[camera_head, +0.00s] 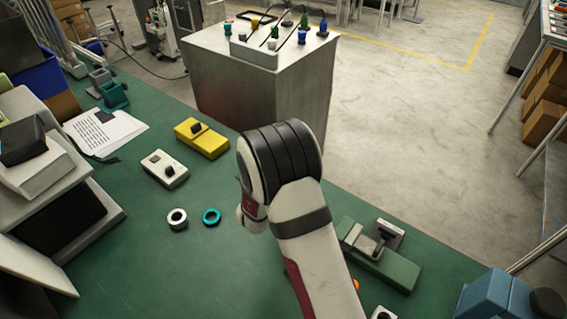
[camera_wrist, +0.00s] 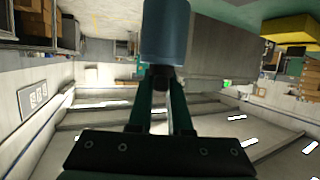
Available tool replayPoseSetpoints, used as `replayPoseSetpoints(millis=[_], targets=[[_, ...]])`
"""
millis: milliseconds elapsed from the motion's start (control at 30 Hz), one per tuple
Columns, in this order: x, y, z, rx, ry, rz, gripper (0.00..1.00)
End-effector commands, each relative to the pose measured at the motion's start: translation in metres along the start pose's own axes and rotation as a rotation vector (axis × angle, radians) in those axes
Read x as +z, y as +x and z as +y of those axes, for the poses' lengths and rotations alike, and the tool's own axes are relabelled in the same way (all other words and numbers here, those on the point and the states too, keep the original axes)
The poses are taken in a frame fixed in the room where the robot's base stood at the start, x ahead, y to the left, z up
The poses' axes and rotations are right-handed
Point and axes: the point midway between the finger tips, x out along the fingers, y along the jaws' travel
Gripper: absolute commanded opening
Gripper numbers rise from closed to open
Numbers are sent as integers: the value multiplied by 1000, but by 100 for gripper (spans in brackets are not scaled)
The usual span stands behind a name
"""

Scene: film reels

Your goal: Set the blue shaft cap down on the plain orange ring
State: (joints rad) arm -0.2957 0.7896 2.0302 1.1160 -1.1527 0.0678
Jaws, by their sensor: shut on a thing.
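A blue shaft cap (camera_wrist: 165,38) is at the top of the wrist view, a smooth blue cylinder. My gripper (camera_wrist: 163,78) is shut on its near end and holds it up in the air. In the head view my own arm hides the gripper and the cap. A small bit of orange (camera_head: 355,284) shows at the right edge of my arm, low in the head view. It may be the orange ring, but most of it is hidden and its shape cannot be told.
A silver ring (camera_head: 177,219) and a teal ring (camera_head: 212,217) lie on the green bench (camera_head: 150,265). A yellow block (camera_head: 203,139) and a white switch box (camera_head: 164,169) stand behind them. A green fixture (camera_head: 378,262) is right of my arm. The bench is clear at front left.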

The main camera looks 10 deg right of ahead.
Motion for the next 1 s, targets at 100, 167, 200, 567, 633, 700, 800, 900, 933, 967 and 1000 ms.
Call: replayPoseSetpoints(millis=[100, 167, 200, 567, 633, 700, 800, 900, 933, 967, 1000], targets=[[1, 0, 0, 0, 0, 1, 0], [2, 1, 0, 0, 0, 1, 0], [2, 1, 0, 0, 0, 1, 0], [9, 4, 0, 0, 0, 1, 0], [10, 4, 0, 0, 0, 1, 0], [11, 4, 0, 0, 1, 1, 24], [11, 4, 0, 0, 0, 1, 30], [11, 4, 0, 0, 0, 1, 30], [11, 4, 0, 0, 0, 1, 30], [11, 4, 0, 0, 0, 0, 30], [11, 4, 0, 0, 0, 0, 30]])
